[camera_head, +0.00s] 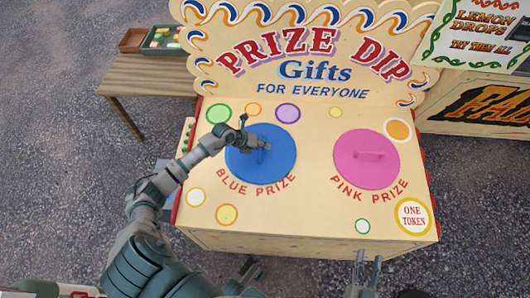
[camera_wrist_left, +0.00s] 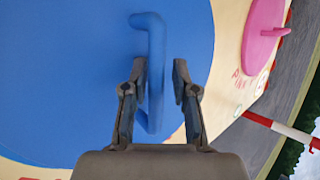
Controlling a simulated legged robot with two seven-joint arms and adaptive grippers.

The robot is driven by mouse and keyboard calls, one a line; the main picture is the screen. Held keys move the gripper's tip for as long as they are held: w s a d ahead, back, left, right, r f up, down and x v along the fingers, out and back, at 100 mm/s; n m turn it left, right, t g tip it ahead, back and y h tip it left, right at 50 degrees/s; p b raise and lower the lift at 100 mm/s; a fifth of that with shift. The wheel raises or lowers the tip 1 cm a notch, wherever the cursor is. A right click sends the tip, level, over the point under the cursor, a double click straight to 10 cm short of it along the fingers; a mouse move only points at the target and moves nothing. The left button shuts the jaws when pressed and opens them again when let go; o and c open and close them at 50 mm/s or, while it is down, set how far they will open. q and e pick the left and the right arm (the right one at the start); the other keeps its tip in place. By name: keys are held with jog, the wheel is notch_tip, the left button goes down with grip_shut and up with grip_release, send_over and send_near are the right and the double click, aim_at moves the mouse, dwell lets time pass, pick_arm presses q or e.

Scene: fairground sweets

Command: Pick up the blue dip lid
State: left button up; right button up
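The blue dip lid (camera_head: 277,163) is a round disc lying on the left of the prize dip counter, with a raised blue bar handle. My left gripper (camera_head: 258,146) is over the lid at its handle. In the left wrist view, the fingers of my left gripper (camera_wrist_left: 160,75) are apart, one on each side of the handle (camera_wrist_left: 152,45). A gap shows at the right finger; contact at the left finger is unclear. The lid (camera_wrist_left: 70,75) fills much of that view. My right gripper (camera_head: 367,270) is low in the head view, in front of the counter, fingers apart and empty.
A pink lid (camera_head: 366,175) with its own handle lies to the right on the same cream counter (camera_head: 300,215). A tall sign board (camera_head: 300,45) rises behind. A wooden table (camera_head: 150,78) with trays stands at the back left.

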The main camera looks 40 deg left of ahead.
pick_arm(q)
jog(key=shift+a+f, duration=0.1)
jog(key=shift+a, duration=0.45)
jog(key=shift+c, duration=0.8)
grip_shut()
jog(key=shift+d, duration=0.45)
jog(key=shift+a, duration=0.15)
